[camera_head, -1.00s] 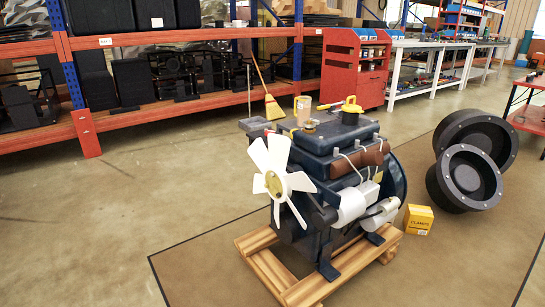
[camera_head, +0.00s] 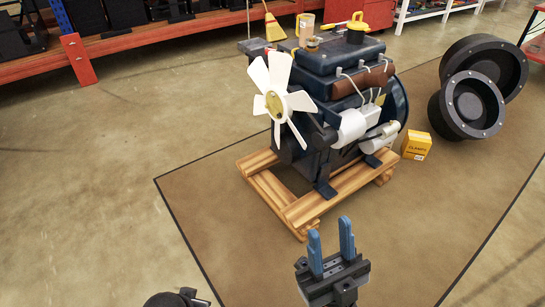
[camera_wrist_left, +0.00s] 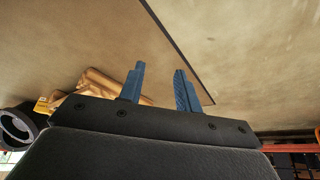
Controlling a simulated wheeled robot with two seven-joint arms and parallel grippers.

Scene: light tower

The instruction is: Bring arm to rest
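My right gripper (camera_head: 330,228) stands at the bottom of the head view, in front of the wooden pallet. Its two blue fingers point up, stand apart and hold nothing. My left gripper (camera_wrist_left: 159,69) shows in the left wrist view, with its blue fingers apart and nothing between them. In the head view only a dark part at the bottom edge, left of my right gripper, may belong to my left arm; its fingers do not show there.
A dark blue engine (camera_head: 340,87) with a white fan (camera_head: 276,100) rests on a wooden pallet (camera_head: 300,208) on a brown mat (camera_head: 215,205). A yellow box (camera_head: 416,146) and black wheel-like parts (camera_head: 470,104) are to its right. Bare floor (camera_head: 85,220) lies left.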

